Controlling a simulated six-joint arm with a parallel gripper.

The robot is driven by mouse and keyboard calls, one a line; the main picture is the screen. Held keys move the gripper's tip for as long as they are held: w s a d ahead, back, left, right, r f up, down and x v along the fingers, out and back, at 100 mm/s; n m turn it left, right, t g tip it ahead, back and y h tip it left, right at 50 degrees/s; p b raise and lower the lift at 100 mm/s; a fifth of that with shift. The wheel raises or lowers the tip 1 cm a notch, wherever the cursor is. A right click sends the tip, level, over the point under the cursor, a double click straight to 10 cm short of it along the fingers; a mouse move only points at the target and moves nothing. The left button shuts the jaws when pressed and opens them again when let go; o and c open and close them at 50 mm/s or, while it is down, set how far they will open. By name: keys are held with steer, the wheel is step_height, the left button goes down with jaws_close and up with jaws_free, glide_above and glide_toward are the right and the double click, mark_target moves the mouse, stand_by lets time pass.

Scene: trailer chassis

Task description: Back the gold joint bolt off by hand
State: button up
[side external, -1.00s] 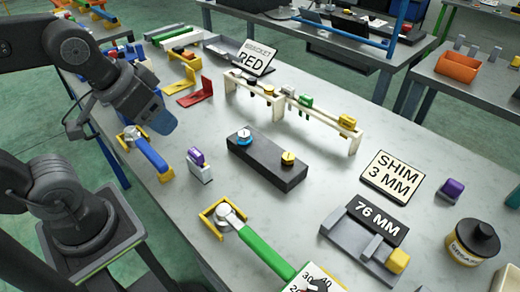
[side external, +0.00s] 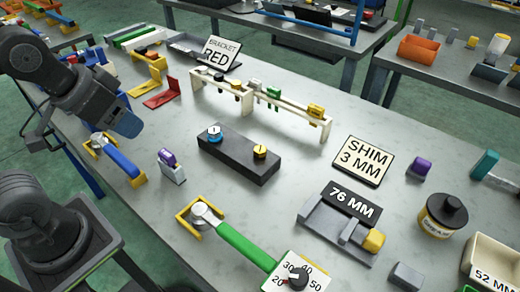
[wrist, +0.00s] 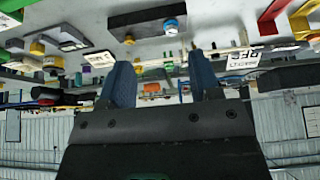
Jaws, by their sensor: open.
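The gold joint bolt (side external: 260,152) stands upright in the right end of a black block (side external: 238,160) on the bench. A blue bolt (side external: 214,132) marked 1 stands in the block's left end. The gold bolt (wrist: 129,40) and the blue bolt (wrist: 170,25) also show upside down in the wrist view. My gripper (side external: 128,125) is left of the block, above the bench, apart from both bolts. In the wrist view my gripper (wrist: 160,62) has its two blue fingers spread with nothing between them.
A white rack (side external: 245,97) with hanging coloured parts stands behind the block. A blue-handled tool (side external: 120,158) and a purple-topped piece (side external: 170,165) lie near my gripper. A green-handled wrench (side external: 245,247) and a 76 MM gauge (side external: 350,203) are in front. Bare bench surrounds the block.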

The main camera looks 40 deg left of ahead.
stand_by(0.4)
steer(key=m+g, duration=0.6)
steer(key=m, duration=1.2)
glide_above(263, 150)
step_height(263, 150, down, 3)
step_height(263, 150, down, 14)
steer(key=shift+s+f, duration=0.1)
steer(key=c, duration=0.9)
